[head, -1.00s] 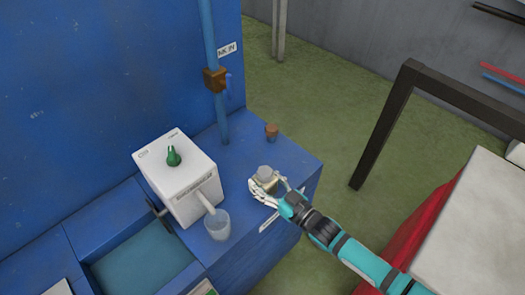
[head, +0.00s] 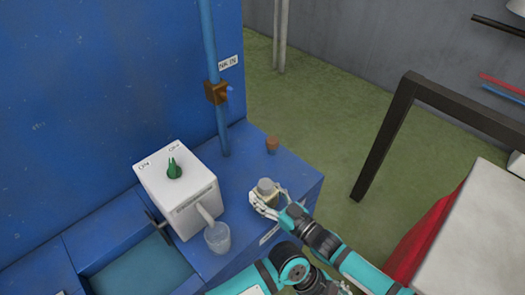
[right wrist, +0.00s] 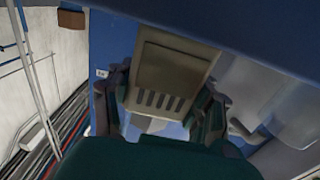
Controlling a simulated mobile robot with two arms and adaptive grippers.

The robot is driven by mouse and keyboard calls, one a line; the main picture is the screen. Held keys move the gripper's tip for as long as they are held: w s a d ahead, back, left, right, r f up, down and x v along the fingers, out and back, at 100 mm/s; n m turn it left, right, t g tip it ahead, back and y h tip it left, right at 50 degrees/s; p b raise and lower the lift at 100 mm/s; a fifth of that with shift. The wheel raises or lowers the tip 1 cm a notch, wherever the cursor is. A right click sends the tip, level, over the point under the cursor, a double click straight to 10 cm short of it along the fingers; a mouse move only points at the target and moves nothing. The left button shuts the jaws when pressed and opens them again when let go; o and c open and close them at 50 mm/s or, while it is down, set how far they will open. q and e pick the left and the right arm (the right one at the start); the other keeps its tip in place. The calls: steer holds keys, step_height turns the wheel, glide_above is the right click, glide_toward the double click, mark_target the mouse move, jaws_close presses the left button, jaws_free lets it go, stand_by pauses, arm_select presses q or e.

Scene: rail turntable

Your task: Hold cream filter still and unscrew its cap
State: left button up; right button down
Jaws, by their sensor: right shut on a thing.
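The cream filter (head: 267,199) stands upright on the blue bench top near its right edge, with a round grey cap (head: 265,185) on top. My right gripper (head: 268,196) is shut on its body, with fingers on both sides below the cap. In the right wrist view the slotted cream body (right wrist: 172,75) sits between the dark fingers of the right gripper (right wrist: 163,105). The cap cannot be made out there. My left arm shows at the bottom of the head view, in front of the bench; its gripper is not seen.
A white box (head: 180,192) with a green knob (head: 174,169) and a spout stands left of the filter, a clear cup (head: 217,237) under the spout. A small brown item (head: 272,145) lies behind the filter. A blue pipe (head: 216,120) with a brown valve block (head: 216,92) rises behind.

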arm_select(q)
steer(key=s+r+m+g, duration=0.2)
steer(key=s+r+m, duration=0.45)
steer(key=r, duration=0.25)
step_height(320, 180, up, 10)
steer(key=d+m+t+h, duration=0.1)
steer(key=d+m+h, duration=0.2)
steer(key=m, duration=0.3)
step_height(320, 180, up, 5)
steer(key=n+t+y, duration=0.4)
steer(key=n+y, duration=0.6)
steer(key=n, duration=1.1)
glide_above(262, 185)
steer(key=shift+m, duration=0.25)
step_height(262, 185, down, 11)
steer(key=shift+w+f, duration=0.1)
steer(key=shift+f, duration=0.1)
